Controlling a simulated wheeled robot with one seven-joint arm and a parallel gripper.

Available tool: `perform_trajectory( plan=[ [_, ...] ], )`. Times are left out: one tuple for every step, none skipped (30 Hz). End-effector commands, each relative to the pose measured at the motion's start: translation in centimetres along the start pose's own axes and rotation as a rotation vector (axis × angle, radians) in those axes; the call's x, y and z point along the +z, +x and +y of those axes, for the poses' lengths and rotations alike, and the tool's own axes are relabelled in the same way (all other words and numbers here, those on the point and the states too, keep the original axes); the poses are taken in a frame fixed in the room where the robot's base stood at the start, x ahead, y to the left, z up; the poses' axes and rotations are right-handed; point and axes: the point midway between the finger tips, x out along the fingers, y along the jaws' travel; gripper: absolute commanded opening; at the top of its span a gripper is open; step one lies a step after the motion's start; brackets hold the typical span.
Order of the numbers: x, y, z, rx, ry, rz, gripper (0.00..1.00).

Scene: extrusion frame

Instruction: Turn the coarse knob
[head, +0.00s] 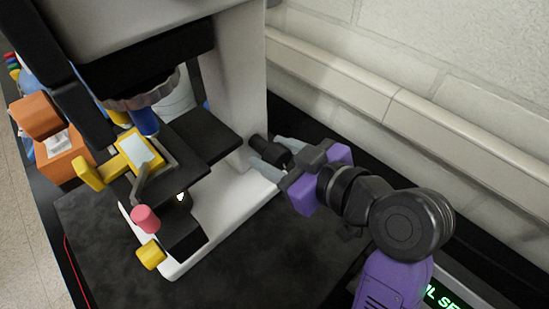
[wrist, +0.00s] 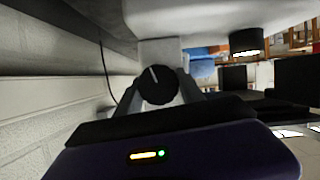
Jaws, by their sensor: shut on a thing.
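The coarse knob (head: 270,151) is a black cylinder on the side of the white microscope (head: 236,85), low on its upright arm. In the wrist view the knob (wrist: 158,86) shows end-on as a dark disc with a white line, tilted slightly left of vertical. My gripper (head: 276,158) reaches it from the right, with a grey finger on each side of the knob. It also shows in the wrist view (wrist: 160,95), its fingers shut on the knob. The contact faces are partly hidden.
The microscope's black stage (head: 203,135) carries a yellow slide holder (head: 118,162). A pink knob (head: 145,218) and a yellow knob (head: 151,255) are at its front. An orange box (head: 62,150) stands at left. A white brick wall (head: 450,50) with a ledge runs along the right.

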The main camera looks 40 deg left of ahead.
Motion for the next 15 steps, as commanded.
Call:
perform_trajectory(
  plan=[
    [0.08, -0.03, 0.04, 0.004, -0.005, 0.0, 0.05],
    [0.04, -0.04, 0.04, 0.004, -0.006, -0.001, 0.05],
    [0.01, -0.05, 0.03, 0.004, -0.006, -0.001, 0.05],
    [0.0, -0.05, 0.03, 0.003, -0.006, -0.001, 0.05],
    [0.0, -0.05, 0.03, 0.003, -0.005, -0.001, 0.05],
    [0.0, -0.04, 0.03, 0.003, -0.005, -0.001, 0.05],
    [0.0, -0.05, 0.03, 0.003, -0.005, -0.001, 0.05],
    [0.0, -0.05, 0.03, 0.003, -0.005, -0.001, 0.05],
    [0.0, -0.05, 0.03, 0.003, -0.005, -0.001, 0.49],
    [0.0, -0.05, 0.03, 0.003, -0.005, -0.001, 0.55],
    [0.0, -0.04, 0.02, 0.003, -0.005, -0.001, 0.61],
    [0.0, -0.04, 0.02, 0.002, -0.005, -0.001, 0.66],
    [-0.01, -0.04, 0.02, 0.002, -0.005, -0.001, 0.66],
    [-0.01, -0.04, 0.02, 0.002, -0.005, -0.001, 0.66],
    [-0.01, -0.03, 0.01, 0.002, -0.005, -0.001, 0.66]
  ],
)
